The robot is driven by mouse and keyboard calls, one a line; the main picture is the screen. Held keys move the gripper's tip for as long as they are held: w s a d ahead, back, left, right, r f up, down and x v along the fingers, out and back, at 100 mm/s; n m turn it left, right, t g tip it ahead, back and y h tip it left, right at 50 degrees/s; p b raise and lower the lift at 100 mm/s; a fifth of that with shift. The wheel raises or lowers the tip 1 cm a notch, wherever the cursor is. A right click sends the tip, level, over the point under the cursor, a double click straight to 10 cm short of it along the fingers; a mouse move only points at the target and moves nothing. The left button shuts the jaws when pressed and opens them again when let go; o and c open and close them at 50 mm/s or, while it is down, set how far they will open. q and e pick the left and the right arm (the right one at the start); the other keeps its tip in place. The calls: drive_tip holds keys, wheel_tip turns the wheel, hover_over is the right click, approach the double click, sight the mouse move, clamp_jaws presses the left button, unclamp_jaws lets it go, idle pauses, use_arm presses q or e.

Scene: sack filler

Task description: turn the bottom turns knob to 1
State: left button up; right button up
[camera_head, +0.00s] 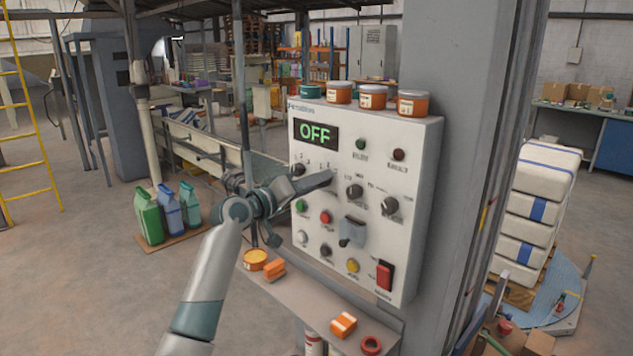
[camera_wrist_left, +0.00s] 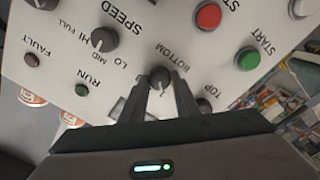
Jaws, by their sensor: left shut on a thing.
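The white control panel (camera_head: 405,235) faces me with a green OFF display (camera_head: 316,132). The bottom turns knob (camera_wrist_left: 160,76) is dark and round, beside the word BOTTOM in the left wrist view. My left gripper (camera_wrist_left: 165,84) is shut on this knob, one finger on either side. In the head view my left gripper (camera_head: 328,178) reaches the panel from the left and hides the knob. The knob's setting cannot be read. The top knob (camera_head: 298,170) is left of the gripper; it is partly covered in the wrist view (camera_wrist_left: 204,105). My right gripper is not in view.
Close by are a dark knob (camera_head: 355,191), a green button (camera_head: 301,206), a red button (camera_head: 325,217) and a flap-like lever (camera_head: 352,231). Several orange and green jars (camera_head: 372,96) stand on the panel top. A shelf (camera_head: 300,300) with orange items juts out below.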

use_arm(q)
drive_tip(key=o, duration=1.1)
drive_tip(key=shift+c, duration=0.2)
drive_tip(key=shift+a, duration=0.1)
drive_tip(key=b+v, duration=0.6)
drive_tip(key=v, duration=1.1)
drive_tip(key=shift+s+a, duration=0.1)
